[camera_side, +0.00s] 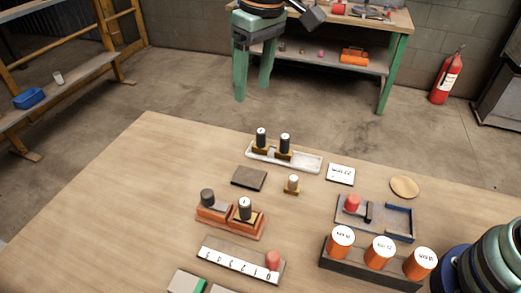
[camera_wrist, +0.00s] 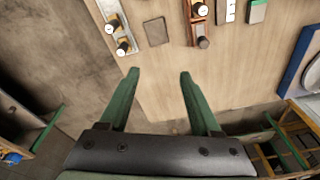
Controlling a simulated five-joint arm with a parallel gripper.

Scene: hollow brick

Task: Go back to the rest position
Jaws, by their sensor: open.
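My gripper (camera_side: 254,92) hangs at the top middle of the side view, high and beyond the far edge of the wooden table (camera_side: 130,190). Its two green fingers are apart with nothing between them. In the wrist view the open fingers (camera_wrist: 160,73) point toward the table's edge, and bare wood shows between and beyond their tips. The orange brick-like holder (camera_side: 230,223) stands on the table, well away from my gripper, with two dark-sided cylinders on it. It also shows at the top of the wrist view (camera_wrist: 195,20).
The table bears a white tray (camera_side: 310,163) with two black cylinders, a dark plate (camera_side: 249,178), a blue tray (camera_side: 400,222), orange jars (camera_side: 380,251) and a numbered strip (camera_side: 225,259). A green workbench (camera_side: 393,55) stands behind. The table's left side is clear.

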